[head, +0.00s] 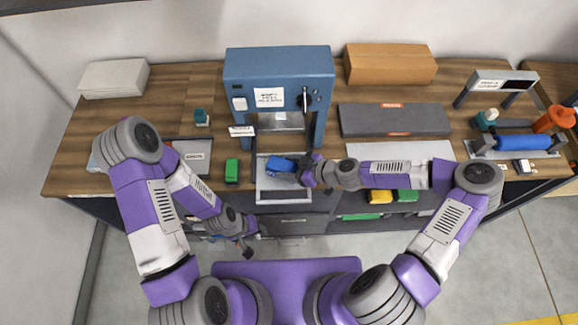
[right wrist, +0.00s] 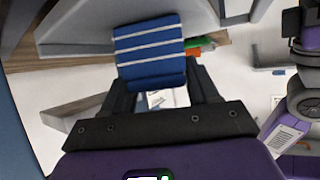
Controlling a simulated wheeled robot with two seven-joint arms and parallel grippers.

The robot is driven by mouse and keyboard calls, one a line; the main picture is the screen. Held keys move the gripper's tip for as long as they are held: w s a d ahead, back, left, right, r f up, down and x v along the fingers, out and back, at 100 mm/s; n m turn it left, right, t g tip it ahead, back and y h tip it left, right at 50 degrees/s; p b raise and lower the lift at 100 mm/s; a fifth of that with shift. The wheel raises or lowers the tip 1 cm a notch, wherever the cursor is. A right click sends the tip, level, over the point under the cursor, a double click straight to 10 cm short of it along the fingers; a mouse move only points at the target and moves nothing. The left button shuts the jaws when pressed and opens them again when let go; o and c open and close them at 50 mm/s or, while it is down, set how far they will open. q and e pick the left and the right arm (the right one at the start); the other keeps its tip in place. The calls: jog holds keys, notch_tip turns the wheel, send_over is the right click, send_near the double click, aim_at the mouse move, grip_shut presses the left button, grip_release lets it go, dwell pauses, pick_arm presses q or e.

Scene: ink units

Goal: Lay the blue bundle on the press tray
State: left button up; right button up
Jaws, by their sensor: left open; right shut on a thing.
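The blue bundle (head: 279,165) is in my right gripper (head: 297,168), which comes in from the right and is shut on it. In the right wrist view the bundle (right wrist: 150,48) shows white stripes and sits between the two dark fingers. In the head view it appears over the back part of the pale press tray (head: 284,196), in front of the blue press (head: 277,75). I cannot tell whether it touches the tray. My left gripper (head: 244,248) is open and empty, low in front of the counter and away from the tray.
A green block (head: 232,171) stands just left of the tray. A blue roller (head: 523,142) is at the far right. A dark grey flat box (head: 395,119) lies right of the press.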

jog(key=shift+f, duration=0.15)
jog(key=o, duration=1.1)
jog(key=shift+r, duration=0.3)
jog(key=v, duration=1.2)
jog(key=shift+f+p, duration=0.1)
jog(key=shift+p, duration=0.25)
jog(key=shift+s+f, duration=0.1)
